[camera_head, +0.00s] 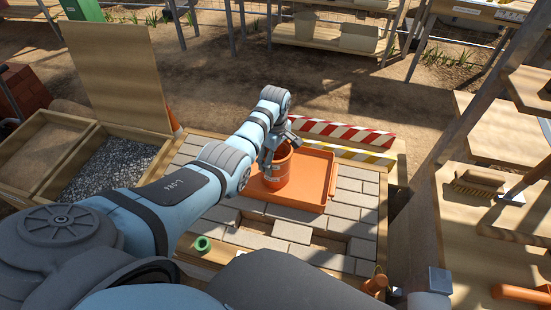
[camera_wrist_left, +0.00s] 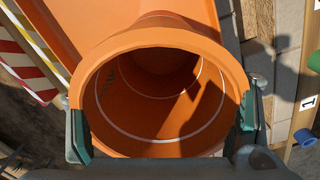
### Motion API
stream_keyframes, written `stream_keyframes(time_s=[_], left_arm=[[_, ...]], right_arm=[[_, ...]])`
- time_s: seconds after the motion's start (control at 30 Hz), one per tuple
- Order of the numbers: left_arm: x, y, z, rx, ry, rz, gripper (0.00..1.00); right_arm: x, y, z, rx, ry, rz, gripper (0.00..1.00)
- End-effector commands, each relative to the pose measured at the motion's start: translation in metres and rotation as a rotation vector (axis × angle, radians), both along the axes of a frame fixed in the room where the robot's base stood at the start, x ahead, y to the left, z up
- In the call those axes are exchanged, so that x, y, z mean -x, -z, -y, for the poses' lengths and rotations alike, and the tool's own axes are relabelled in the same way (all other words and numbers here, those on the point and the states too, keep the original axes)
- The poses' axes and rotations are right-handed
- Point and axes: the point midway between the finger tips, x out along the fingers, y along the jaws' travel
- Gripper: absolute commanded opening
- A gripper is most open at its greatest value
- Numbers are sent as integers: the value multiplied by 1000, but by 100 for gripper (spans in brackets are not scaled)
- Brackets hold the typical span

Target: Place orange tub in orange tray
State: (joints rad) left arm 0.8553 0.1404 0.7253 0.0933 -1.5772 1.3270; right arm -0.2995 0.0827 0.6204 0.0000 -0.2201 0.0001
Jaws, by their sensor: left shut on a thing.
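The orange tub (camera_head: 277,170) is upright and open at the top. In the left wrist view the tub (camera_wrist_left: 165,95) fills the middle, and I look down into its empty inside. My left gripper (camera_head: 270,148) is shut on the tub, with one finger on each side of its rim in the left wrist view (camera_wrist_left: 165,140). The orange tray (camera_head: 318,180) lies on the paved table top, and the tub is over its left part. The tray also shows behind the tub in the left wrist view (camera_wrist_left: 75,20). I cannot tell whether the tub's base touches the tray. My right gripper is not in view.
Grey paving blocks (camera_head: 292,231) surround the tray. Red-white and yellow-white striped barriers (camera_head: 345,135) stand behind it. A green ring (camera_head: 203,244) lies near the front left. A gravel bin (camera_head: 110,165) is at left, and a shelf with a brush (camera_head: 480,181) is at right.

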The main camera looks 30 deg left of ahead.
Motion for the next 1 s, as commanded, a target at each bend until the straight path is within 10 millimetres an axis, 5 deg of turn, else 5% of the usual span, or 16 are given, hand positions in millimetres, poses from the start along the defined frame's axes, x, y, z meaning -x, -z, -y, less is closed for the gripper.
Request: stream_keyframes(time_s=[0.1, 0.13, 0.27, 0.67, 1.0], left_arm=[[0, 2, 0, 0, 0, 0, 43], [0, 2, 0, 0, 0, 0, 75], [0, 2, 0, 0, 0, 0, 94], [0, -6, 0, 0, 0, 1, 94], [0, -93, 0, -1, 0, 3, 94]], right_arm=[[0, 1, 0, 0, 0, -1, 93], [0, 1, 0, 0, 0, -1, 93], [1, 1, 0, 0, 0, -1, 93], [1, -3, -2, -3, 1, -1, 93], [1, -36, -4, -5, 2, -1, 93]])
